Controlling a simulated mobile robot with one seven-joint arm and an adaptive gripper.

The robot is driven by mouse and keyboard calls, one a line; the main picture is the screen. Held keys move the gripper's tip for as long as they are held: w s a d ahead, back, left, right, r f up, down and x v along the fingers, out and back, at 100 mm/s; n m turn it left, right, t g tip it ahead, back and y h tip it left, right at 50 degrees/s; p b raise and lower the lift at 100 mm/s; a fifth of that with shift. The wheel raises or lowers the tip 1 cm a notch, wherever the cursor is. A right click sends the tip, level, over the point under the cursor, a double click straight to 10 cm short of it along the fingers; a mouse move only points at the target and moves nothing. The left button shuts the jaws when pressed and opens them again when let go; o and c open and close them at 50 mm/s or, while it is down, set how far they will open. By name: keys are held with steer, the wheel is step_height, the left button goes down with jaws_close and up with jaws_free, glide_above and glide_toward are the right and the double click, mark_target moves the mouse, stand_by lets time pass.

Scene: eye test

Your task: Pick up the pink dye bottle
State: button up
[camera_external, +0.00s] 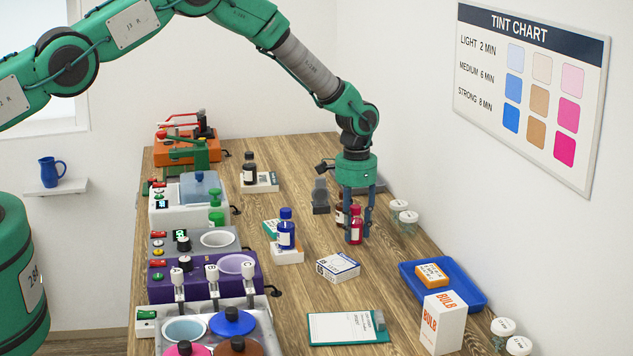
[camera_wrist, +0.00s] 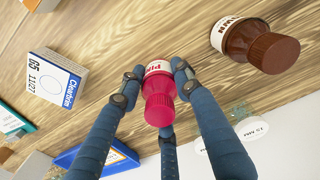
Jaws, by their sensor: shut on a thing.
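The pink dye bottle (camera_external: 355,226) has a pink cap and a white label. In the outside view it is upright between the fingers of my gripper (camera_external: 357,222). In the wrist view the pink bottle (camera_wrist: 159,105) is between the blue fingers of my gripper (camera_wrist: 153,75), which is shut on it. Its cap faces the camera. I cannot tell whether its base touches the table. A brown dye bottle (camera_wrist: 258,45) stands apart to the right in the wrist view; in the outside view it is partly hidden.
A blue bottle (camera_external: 286,232) stands on a white block to the left. A small white box (camera_external: 338,267) lies in front. White-lidded jars (camera_external: 408,217) stand to the right. A blue tray (camera_external: 474,295), a clipboard (camera_external: 342,329) and a bulb box (camera_external: 443,322) are nearer the camera.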

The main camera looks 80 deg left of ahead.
mark_target(356, 206)
steer(key=shift+r+b, duration=0.55)
steer(key=shift+r, duration=4.45)
